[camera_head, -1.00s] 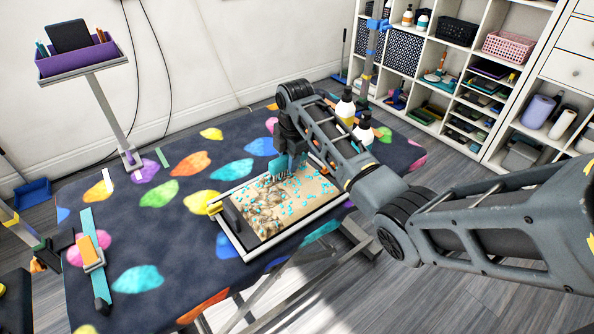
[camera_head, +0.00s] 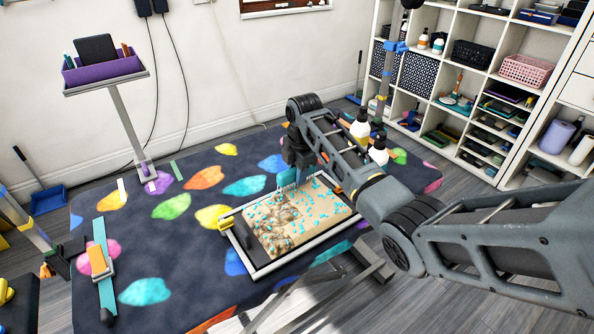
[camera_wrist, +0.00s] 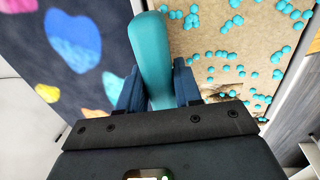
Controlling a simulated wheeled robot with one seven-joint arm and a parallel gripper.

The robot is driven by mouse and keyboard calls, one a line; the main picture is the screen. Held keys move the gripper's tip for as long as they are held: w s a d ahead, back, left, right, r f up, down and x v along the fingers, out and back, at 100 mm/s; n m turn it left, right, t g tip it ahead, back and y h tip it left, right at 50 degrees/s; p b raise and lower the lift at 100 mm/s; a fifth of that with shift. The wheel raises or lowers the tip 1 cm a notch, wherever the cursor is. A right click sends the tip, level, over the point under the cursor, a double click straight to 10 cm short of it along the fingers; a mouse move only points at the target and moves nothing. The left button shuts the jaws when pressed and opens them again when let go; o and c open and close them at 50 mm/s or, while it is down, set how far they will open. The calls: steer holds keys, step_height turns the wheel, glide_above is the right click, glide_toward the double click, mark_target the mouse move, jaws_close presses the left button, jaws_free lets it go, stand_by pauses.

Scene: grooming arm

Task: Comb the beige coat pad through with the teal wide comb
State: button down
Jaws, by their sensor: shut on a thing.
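The beige coat pad (camera_head: 322,205) lies in a pale frame (camera_head: 262,274) on the patterned table. Small teal beads cover much of it, and its left part shows dark, rough patches. It also shows in the wrist view (camera_wrist: 225,50). My gripper (camera_head: 299,165) is at the pad's far edge, shut on the teal wide comb (camera_head: 287,178). In the wrist view, my gripper (camera_wrist: 158,88) holds the comb's teal handle (camera_wrist: 153,50) between dark blue fingers. The comb's teeth are hidden there, and I cannot tell whether they touch the pad.
The grooming table (camera_head: 150,235) has a dark cover with coloured paw-like blotches. An orange and teal tool (camera_head: 102,262) lies at its left. Bottles (camera_head: 360,128) stand behind my arm. A purple tray (camera_head: 105,70) stands on a post at the back left. Shelves line the right wall.

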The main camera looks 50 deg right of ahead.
steer(key=shift+s, duration=0.1)
steer(key=shift+s+a+r+p, duration=0.15)
steer(key=shift+s+p, duration=0.2)
steer(key=shift+p, duration=0.4)
steer(key=s+p, duration=0.1)
steer(key=s, duration=0.1)
steer(key=s+a+p, duration=0.1)
steer(key=s, duration=0.1)
steer(key=s+p, duration=0.1)
steer(key=shift+s+a+f+p, duration=0.3)
steer(key=shift+s+a+p, duration=0.05)
steer(key=shift+s, duration=0.05)
steer(key=shift+s+a, duration=0.15)
steer(key=shift+s, duration=0.5)
steer(key=shift+r, duration=0.1)
steer(key=s, duration=0.2)
steer(key=s+a, duration=0.1)
steer(key=s, duration=0.2)
steer(key=s+a, duration=0.1)
steer(key=s, duration=0.1)
steer(key=shift+s+a, duration=0.15)
steer(key=shift+s, duration=0.25)
